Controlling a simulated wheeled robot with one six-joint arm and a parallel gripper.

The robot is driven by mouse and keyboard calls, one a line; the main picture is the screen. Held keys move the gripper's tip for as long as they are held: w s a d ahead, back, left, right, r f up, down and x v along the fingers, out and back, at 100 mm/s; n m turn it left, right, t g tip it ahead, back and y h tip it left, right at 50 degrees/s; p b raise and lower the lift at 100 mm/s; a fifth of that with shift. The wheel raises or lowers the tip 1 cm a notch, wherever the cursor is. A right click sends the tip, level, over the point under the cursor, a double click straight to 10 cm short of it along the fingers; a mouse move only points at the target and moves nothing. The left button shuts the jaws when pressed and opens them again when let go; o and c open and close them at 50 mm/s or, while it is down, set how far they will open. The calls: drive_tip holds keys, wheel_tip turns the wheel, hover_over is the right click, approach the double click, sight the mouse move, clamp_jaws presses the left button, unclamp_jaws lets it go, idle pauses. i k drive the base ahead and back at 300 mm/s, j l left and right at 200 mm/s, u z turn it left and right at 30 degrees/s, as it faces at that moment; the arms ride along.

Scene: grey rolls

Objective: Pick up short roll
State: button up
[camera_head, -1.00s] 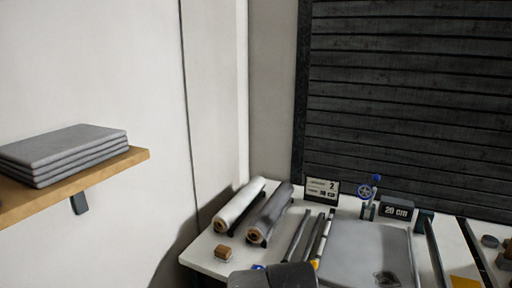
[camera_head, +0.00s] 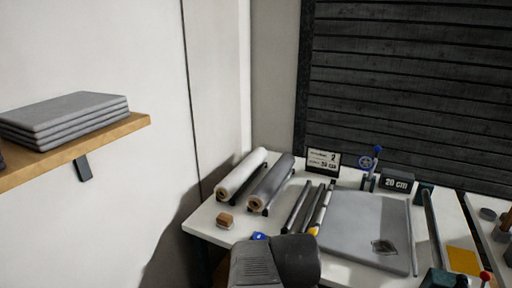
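A white roll (camera_head: 242,172) and a grey roll (camera_head: 271,184) lie side by side at the left of the white table, brown core ends facing me. Right of them, several thin dark tubes (camera_head: 297,207) lie close together, with a pale tube with a yellow band (camera_head: 321,208) beside them. I cannot tell which of these is the short roll. A dark ribbed part of my arm is at the bottom centre, in front of the table. My gripper's fingers do not show.
A grey mat (camera_head: 365,230) covers the middle of the table (camera_head: 207,233). A small brown block (camera_head: 225,220) sits at the left front. Behind stand a small sign (camera_head: 323,163) and a "20 cm" block (camera_head: 397,181). A shelf (camera_head: 90,150) with grey slabs is on the left wall.

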sight(228, 187)
drive_tip(key=i+j+u, duration=0.2)
drive_tip(key=i+j, duration=0.3)
drive_tip(key=i+j+u, duration=0.2)
drive_tip(key=i+j, duration=0.2)
drive_tip(key=i, duration=0.2)
